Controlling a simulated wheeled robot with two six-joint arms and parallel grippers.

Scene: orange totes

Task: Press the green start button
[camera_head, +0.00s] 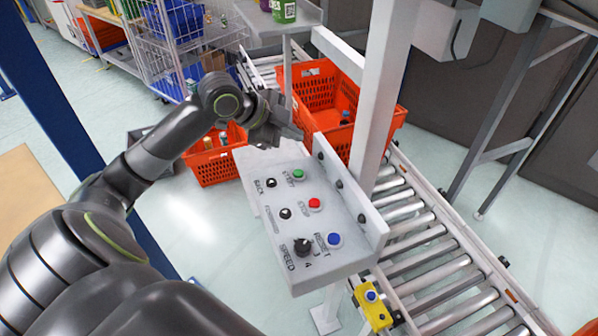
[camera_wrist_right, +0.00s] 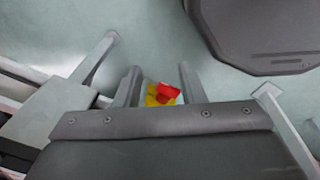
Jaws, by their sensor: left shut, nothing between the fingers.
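The green start button (camera_head: 299,174) sits at the far end of a grey control panel (camera_head: 275,222) in the head view. A red stop button (camera_head: 315,204) and a blue reset button (camera_head: 334,240) are in the same row, nearer me. My left gripper (camera_head: 292,133) is shut and empty, beyond the panel's far end and apart from the green button. My right gripper (camera_wrist_right: 158,72) shows only in the right wrist view. Its two fingers are spread, with a yellow box with a red top (camera_wrist_right: 163,94) visible between them, apparently farther off.
Black knobs, including a speed dial (camera_head: 303,247), stand on the panel. An upright post (camera_head: 382,90) rises behind its raised back edge. A roller conveyor (camera_head: 440,255) runs along the right. Orange totes (camera_head: 375,118) and a wire cart (camera_head: 215,50) lie beyond.

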